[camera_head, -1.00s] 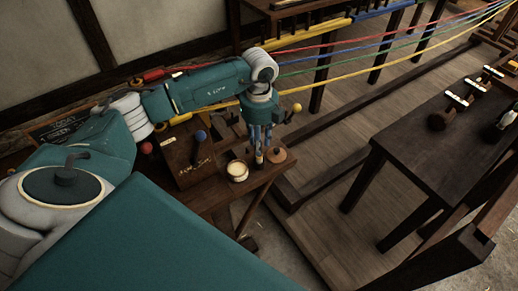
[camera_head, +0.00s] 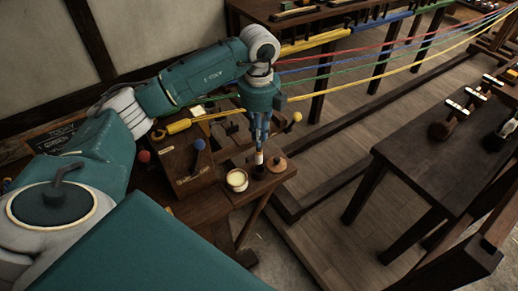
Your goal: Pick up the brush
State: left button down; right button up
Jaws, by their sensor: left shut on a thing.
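My left gripper (camera_head: 260,138) points down over the small table (camera_head: 222,205) and is shut on the brush (camera_head: 259,157). Only a short pale part of the brush shows below the fingers; the rest is hidden between them. Right under it stands a small dark pot (camera_head: 258,172). I cannot tell whether the lower end of the brush is still inside the pot or just above it. My right gripper is not in view.
A jar with pale contents (camera_head: 237,180) and a round wooden lid (camera_head: 277,164) flank the pot. A wooden box with coloured knobs (camera_head: 187,167) stands to the left. Coloured ropes (camera_head: 370,52) stretch behind the gripper. A dark table (camera_head: 440,150) stands at right.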

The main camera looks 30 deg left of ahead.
pick_arm(q)
notch_tip(320, 180, up, 8)
jog(key=shift+r+b, duration=0.1)
jog(key=shift+b, duration=0.55)
notch_tip(320, 180, up, 5)
jog(key=shift+f+p, duration=0.1)
jog(key=shift+p, duration=0.45)
